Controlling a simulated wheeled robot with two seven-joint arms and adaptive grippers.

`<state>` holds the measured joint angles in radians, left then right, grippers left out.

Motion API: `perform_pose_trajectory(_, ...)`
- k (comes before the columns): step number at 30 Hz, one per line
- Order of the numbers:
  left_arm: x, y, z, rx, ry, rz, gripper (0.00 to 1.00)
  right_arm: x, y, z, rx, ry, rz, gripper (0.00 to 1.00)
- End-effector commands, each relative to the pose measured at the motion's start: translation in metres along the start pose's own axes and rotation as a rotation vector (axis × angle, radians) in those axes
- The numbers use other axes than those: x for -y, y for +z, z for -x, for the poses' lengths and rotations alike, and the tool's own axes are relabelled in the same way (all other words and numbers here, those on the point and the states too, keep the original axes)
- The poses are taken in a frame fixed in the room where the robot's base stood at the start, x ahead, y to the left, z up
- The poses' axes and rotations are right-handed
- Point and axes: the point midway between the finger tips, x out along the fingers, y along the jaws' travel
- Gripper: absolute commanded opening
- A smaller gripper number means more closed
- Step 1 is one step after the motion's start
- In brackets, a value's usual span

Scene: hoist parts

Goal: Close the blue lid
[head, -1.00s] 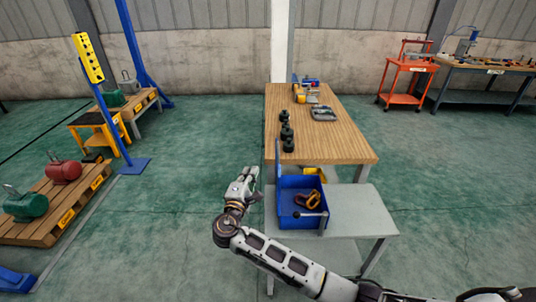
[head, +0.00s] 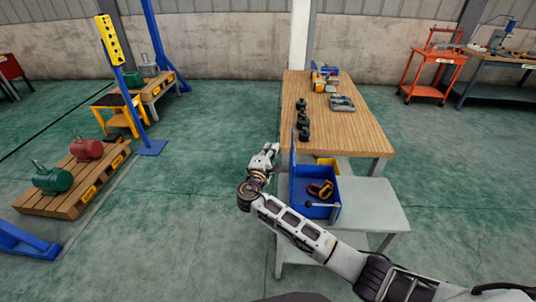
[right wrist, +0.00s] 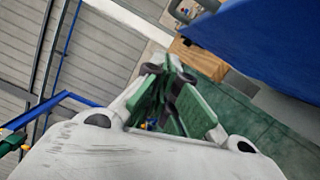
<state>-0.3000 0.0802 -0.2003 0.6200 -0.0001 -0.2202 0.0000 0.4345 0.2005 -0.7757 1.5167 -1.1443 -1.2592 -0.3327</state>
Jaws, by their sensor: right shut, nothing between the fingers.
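The blue lid (head: 293,158) stands upright along the left side of the blue box (head: 326,211), which is open on the grey side table. In the right wrist view a large blue panel, which looks like the lid (right wrist: 265,45), fills the upper right. My right gripper (head: 269,151) is just left of the lid, on its outer side, with no clear contact visible. Its fingers, also in the right wrist view (right wrist: 166,78), are shut and empty. An orange-brown shackle-like part (head: 321,190) lies in the box. My left gripper is out of view.
The grey side table (head: 378,205) has free room right of the box. Open green floor lies left of my right gripper.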

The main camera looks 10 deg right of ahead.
Motion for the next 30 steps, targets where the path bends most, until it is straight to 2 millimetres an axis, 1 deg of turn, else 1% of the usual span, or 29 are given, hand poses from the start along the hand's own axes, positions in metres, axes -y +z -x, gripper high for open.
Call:
perform_pose_trajectory(1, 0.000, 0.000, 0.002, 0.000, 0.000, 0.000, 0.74, -0.002, 0.001, -0.007, 0.002, 0.002, 0.002, 0.00)
perform_pose_trajectory(3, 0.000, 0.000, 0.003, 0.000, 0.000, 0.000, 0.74, -0.002, 0.001, -0.014, 0.001, 0.002, 0.002, 0.00)
perform_pose_trajectory(11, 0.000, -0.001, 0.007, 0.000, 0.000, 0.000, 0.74, -0.001, 0.001, -0.036, 0.001, 0.001, 0.001, 0.00)
perform_pose_trajectory(24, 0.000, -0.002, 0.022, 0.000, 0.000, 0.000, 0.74, -0.001, 0.033, -0.042, 0.001, 0.000, 0.002, 0.00)
perform_pose_trajectory(30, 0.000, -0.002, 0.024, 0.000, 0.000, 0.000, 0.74, -0.001, 0.038, -0.043, 0.000, 0.000, 0.000, 0.00)
